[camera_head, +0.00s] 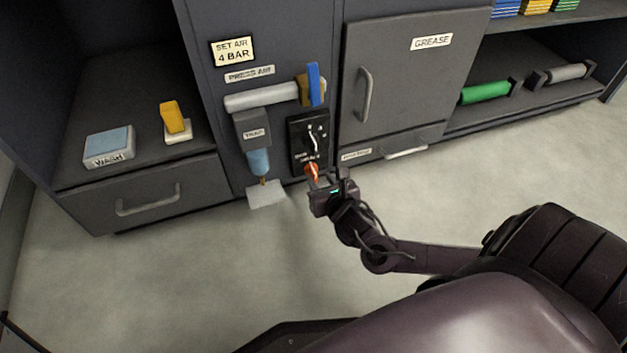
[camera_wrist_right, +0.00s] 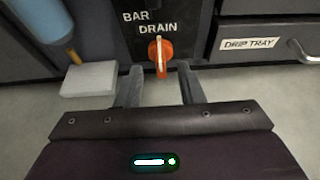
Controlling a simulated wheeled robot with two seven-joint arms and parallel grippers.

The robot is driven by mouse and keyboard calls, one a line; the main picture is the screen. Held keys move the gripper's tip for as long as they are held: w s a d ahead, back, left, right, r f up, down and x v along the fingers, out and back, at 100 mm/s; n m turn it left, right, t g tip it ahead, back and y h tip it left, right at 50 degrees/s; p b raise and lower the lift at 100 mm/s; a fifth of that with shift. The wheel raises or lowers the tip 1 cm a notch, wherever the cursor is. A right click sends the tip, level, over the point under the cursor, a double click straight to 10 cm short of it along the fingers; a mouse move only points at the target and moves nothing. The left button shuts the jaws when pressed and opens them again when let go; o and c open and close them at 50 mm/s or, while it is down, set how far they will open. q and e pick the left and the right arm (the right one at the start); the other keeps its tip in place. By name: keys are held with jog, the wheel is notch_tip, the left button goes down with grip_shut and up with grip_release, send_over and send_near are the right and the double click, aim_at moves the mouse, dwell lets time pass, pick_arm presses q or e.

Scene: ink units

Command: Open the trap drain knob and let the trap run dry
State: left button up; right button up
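The orange-red drain knob (camera_head: 312,170) sits low on a black panel (camera_head: 296,140); the right wrist view shows the knob (camera_wrist_right: 167,51) under the word DRAIN, its white mark near vertical. My right gripper (camera_head: 320,177) is at the knob; in the wrist view its fingers (camera_wrist_right: 160,80) are apart, one each side of the knob's lower end, with gaps visible. The grey trap (camera_head: 252,127) has a blue bowl (camera_head: 258,162) with a brown tip beneath. The wrist view also shows the bowl (camera_wrist_right: 45,25). Liquid inside cannot be told. My left gripper is out of view.
A pale pad or tray (camera_head: 266,194) lies under the trap's tip. A grease cabinet door (camera_head: 405,85) is shut at the right. A drip tray label (camera_wrist_right: 249,44) and handle are beside the knob. A yellow-and-blue valve lever (camera_head: 313,85) is above. Open floor lies in front.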

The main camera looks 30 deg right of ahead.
aim_at(316, 174)
jog(key=b+x, duration=0.2)
jog(key=x, duration=0.2)
jog(key=shift+f, duration=0.2)
jog(key=shift+w+d+b, duration=0.15)
jog(key=shift+w+b, duration=0.15)
jog(key=shift+w, duration=0.05)
grip_shut()
